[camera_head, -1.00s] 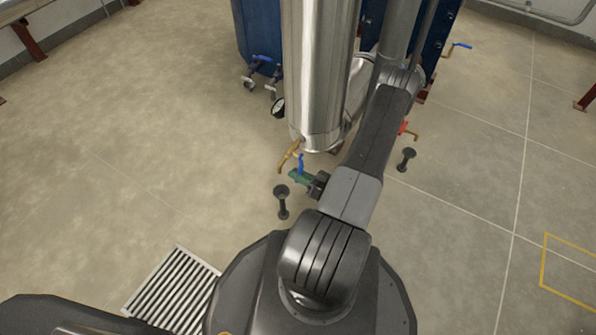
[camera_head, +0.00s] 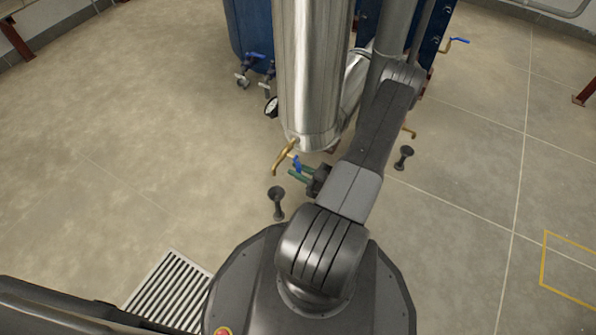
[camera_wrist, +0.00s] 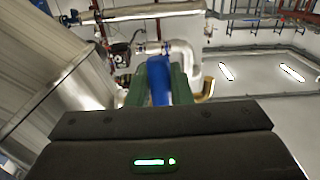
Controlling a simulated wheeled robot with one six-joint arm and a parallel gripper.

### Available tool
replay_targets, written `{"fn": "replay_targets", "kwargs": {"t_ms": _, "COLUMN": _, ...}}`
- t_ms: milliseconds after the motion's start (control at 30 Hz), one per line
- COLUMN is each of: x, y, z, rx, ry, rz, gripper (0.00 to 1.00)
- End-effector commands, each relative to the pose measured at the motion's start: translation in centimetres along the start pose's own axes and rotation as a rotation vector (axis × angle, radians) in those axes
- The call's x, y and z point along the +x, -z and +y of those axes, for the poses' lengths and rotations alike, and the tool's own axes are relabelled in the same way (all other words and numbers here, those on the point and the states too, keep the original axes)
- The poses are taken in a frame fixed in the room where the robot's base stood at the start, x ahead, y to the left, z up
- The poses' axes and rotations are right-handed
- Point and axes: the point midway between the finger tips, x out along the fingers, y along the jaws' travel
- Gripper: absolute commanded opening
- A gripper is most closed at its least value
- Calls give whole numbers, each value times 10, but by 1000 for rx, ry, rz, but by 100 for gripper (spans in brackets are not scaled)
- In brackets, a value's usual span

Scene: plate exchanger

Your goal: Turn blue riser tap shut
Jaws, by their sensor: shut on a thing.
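The blue riser tap's lever (camera_head: 296,162) sits beside its brass spout (camera_head: 281,160) at the foot of the shiny steel riser (camera_head: 308,75). My gripper (camera_head: 299,172), with green fingers, reaches the lever from the right. In the wrist view the blue lever (camera_wrist: 158,82) stands between the two green fingers of my gripper (camera_wrist: 159,88), which are shut on it. Part of the brass (camera_wrist: 207,90) shows behind, to the right of the fingers. The tap's body is mostly hidden behind the fingers in the wrist view.
A black floor funnel (camera_head: 277,202) stands left of my gripper, and another (camera_head: 403,157) to the right. A floor grate (camera_head: 170,290) lies at lower left. Open floor lies on both sides.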

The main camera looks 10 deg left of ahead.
Motion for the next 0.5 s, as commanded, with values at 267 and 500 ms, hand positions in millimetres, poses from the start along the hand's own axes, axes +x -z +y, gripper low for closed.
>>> {"fn": "replay_targets", "kwargs": {"t_ms": 267, "x": 0, "y": 0, "z": 2, "rx": -7, "ry": -3, "rz": 0, "gripper": 0}}
{"fn": "replay_targets", "kwargs": {"t_ms": 500, "x": 0, "y": 0, "z": 1, "rx": -5, "ry": -2, "rz": 0, "gripper": 41}}
